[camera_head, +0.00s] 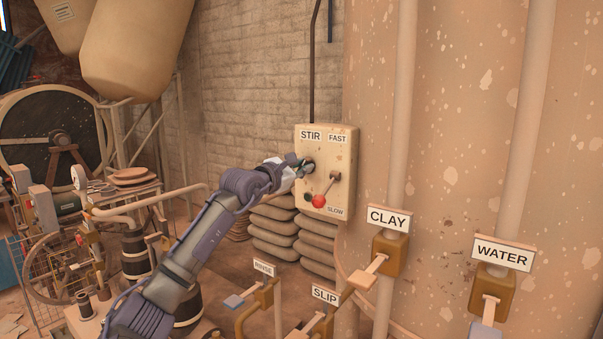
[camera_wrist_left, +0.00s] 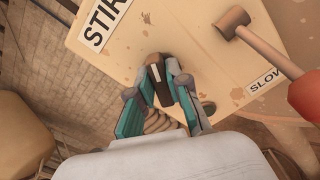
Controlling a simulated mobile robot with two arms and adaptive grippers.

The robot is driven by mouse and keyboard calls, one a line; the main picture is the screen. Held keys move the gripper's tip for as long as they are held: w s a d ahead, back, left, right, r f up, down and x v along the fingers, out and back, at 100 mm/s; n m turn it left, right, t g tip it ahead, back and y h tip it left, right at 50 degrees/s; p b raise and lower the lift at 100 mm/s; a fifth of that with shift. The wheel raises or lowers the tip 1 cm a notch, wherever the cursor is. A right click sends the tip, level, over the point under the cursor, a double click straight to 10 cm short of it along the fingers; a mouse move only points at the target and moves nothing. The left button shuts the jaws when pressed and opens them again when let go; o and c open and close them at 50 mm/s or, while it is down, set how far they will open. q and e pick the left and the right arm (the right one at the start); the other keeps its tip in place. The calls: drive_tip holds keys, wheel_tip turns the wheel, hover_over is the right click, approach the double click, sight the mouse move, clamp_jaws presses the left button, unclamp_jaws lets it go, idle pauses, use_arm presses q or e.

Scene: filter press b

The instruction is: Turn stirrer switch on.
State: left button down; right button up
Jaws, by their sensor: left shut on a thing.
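The stirrer switch is a dark knob with a pale line on the cream control box (camera_head: 345,150), below its STIR label (camera_head: 310,135). My left gripper (camera_head: 305,168) is at the left part of the box front, below that label, and partly hides the knob in the head view. In the left wrist view the gripper (camera_wrist_left: 161,90) is shut on the switch knob (camera_wrist_left: 157,79), with a finger on each side of it. My right gripper is not in view.
A speed lever with a red ball (camera_head: 319,201) sits close right of the gripper, between FAST and SLOW labels. CLAY (camera_head: 389,218) and WATER (camera_head: 503,253) valves stand lower right. Stacked sacks (camera_head: 275,230) lie below the box. RINSE and SLIP valves are at the bottom.

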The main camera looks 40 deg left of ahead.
use_arm(q)
drive_tip(key=shift+d+f+m+b, duration=0.1)
drive_tip(key=shift+m+b, duration=0.1)
drive_tip(key=shift+m, duration=1.7)
drive_tip(key=shift+a+f+m+b, duration=0.1)
drive_tip(key=shift+m+b, duration=0.1)
drive_tip(key=shift+m, duration=1.7)
drive_tip(key=shift+d+f+m+b, duration=0.1)
drive_tip(key=shift+m+b, duration=0.1)
drive_tip(key=shift+m, duration=2)
drive_tip(key=c, duration=1.1)
unclamp_jaws()
drive_tip(key=shift+s+d, duration=0.25)
drive_tip(key=shift+s, duration=1.75)
drive_tip(key=shift+s+d, duration=0.2)
drive_tip(key=shift+s, duration=1.75)
drive_tip(key=shift+s+d, duration=0.25)
drive_tip(key=shift+s, duration=1.75)
